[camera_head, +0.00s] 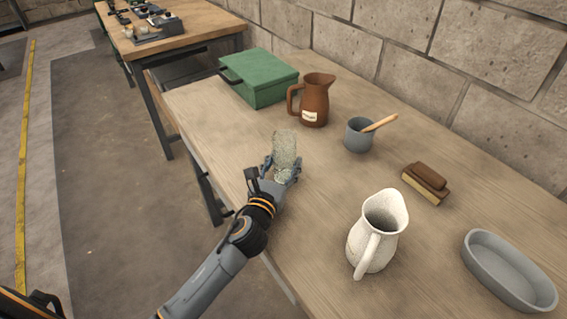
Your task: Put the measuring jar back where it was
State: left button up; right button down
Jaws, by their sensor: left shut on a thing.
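The measuring jar (285,146) is a clear, greenish, speckled glass vessel near the left side of the wooden table. My left gripper (283,172) is shut on its lower part, and the jar stands roughly upright in it. The fingers hide the jar's base, so I cannot tell whether it touches the table top (330,180). My right gripper is not in view.
Behind the jar are a green box (265,82) and a brown jug (316,100). To the right are a grey mug (358,136) with a wooden handle, a brush (426,182), a white pitcher (378,235) and a grey oval dish (508,270). A stone wall borders the table.

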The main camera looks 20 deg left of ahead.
pick_arm(q)
jog(key=shift+f, duration=0.1)
jog(key=o, duration=1.3)
jog(key=shift+o, duration=0.2)
jog(key=shift+s, duration=0.15)
jog(key=s+b, duration=0.1)
jog(key=s, duration=1)
jog(key=shift+s+a+b, duration=0.2)
jog(key=shift+s+b, duration=0.15)
jog(key=shift+s, duration=0.05)
